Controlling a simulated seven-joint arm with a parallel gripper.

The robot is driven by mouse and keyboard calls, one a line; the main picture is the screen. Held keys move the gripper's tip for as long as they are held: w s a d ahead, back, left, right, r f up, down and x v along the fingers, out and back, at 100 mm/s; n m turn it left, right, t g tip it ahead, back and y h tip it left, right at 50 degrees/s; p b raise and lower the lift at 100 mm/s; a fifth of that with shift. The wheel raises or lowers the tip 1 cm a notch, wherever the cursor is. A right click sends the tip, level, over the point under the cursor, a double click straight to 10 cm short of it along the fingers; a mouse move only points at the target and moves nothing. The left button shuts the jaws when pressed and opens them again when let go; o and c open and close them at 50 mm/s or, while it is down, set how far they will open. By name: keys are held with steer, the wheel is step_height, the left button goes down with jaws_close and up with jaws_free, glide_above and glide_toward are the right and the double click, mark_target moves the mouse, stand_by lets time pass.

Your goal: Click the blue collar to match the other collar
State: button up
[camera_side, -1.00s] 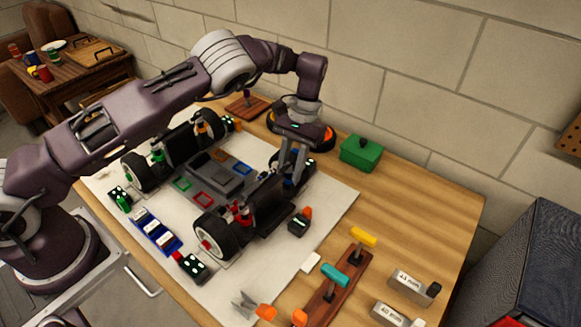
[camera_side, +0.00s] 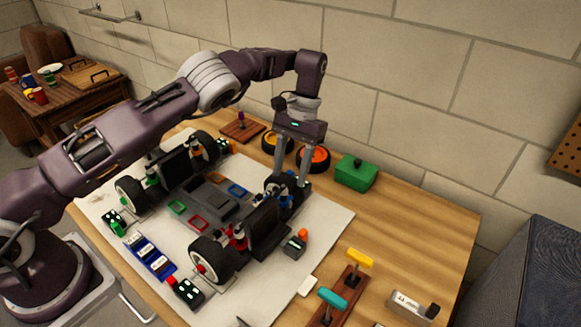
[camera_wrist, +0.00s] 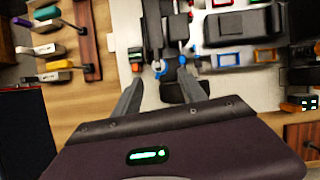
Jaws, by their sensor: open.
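The race car (camera_side: 215,195) stands on a white mat, and its right rear corner, nearest the wall, has no wheel. The blue collar (camera_wrist: 158,66) shows in the wrist view on the suspension there, close to the fingertips. A second blue part (camera_wrist: 192,48) sits to its right. In the side view the blue parts (camera_side: 284,201) are small and partly hidden by the fingers. My gripper (camera_side: 291,182) points down over that corner, its fingers apart. In the wrist view my gripper (camera_wrist: 160,80) is open with the collar between or just beyond the fingertips; contact cannot be told. The other collar cannot be singled out.
Loose orange-rimmed wheels (camera_side: 313,158) lie behind my gripper. A green box (camera_side: 355,173) stands to their right. A wooden rack with T-handled tools (camera_side: 333,299) and a gauge block (camera_side: 408,304) are at the front right. A small dark readout (camera_side: 294,245) is beside the car.

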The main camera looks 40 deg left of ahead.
steer(key=shift+v, duration=0.8)
